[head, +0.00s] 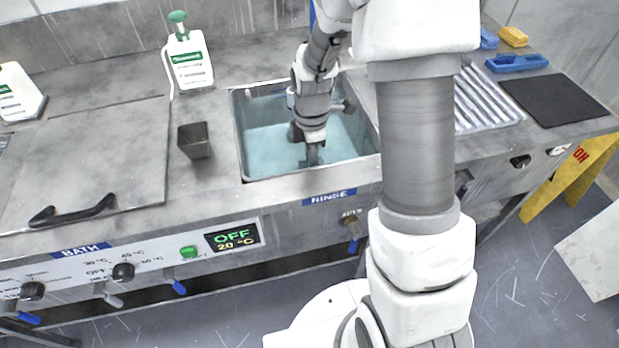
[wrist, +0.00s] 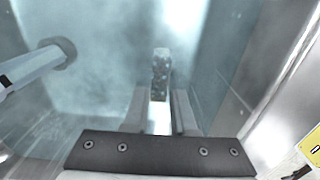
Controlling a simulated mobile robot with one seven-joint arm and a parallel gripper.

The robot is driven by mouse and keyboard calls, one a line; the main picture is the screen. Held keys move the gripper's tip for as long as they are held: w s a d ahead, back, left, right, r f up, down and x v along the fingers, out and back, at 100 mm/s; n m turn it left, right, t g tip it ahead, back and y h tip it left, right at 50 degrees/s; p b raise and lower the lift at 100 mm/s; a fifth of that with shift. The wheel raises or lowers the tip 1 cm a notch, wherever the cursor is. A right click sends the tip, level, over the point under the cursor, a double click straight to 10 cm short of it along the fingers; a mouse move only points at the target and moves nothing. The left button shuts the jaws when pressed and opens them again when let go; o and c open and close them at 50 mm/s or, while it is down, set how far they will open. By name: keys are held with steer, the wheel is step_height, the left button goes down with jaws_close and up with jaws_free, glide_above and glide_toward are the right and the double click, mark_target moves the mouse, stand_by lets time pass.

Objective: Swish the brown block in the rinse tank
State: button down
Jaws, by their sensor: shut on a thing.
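The rinse tank (head: 262,160) is an open basin of blue-tinted water set in the counter, with a RINSE label on its front. My gripper (head: 313,158) points down into the tank in the head view. In the wrist view my gripper (wrist: 160,112) is shut on a small block (wrist: 161,75) that looks grey and speckled through the water. The block's brown colour does not show clearly. The block is hidden by my gripper and the water in the head view. A grey pipe end (wrist: 62,52) enters from the left in the wrist view.
A dark square cup (head: 195,141) stands left of the tank. A covered bath (head: 95,150) with a black handle is farther left. A white pump bottle (head: 189,60) stands behind. To the right are a ribbed rack (head: 485,98), a black mat (head: 555,100) and a blue tray (head: 517,62).

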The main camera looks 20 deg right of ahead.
steer(key=shift+r+p, duration=0.75)
steer(key=shift+r, duration=0.35)
steer(key=shift+f+b, duration=0.85)
steer(key=shift+f, duration=0.35)
steer(key=shift+r, duration=0.1)
step_height(320, 180, up, 14)
steer(key=p, duration=1.1)
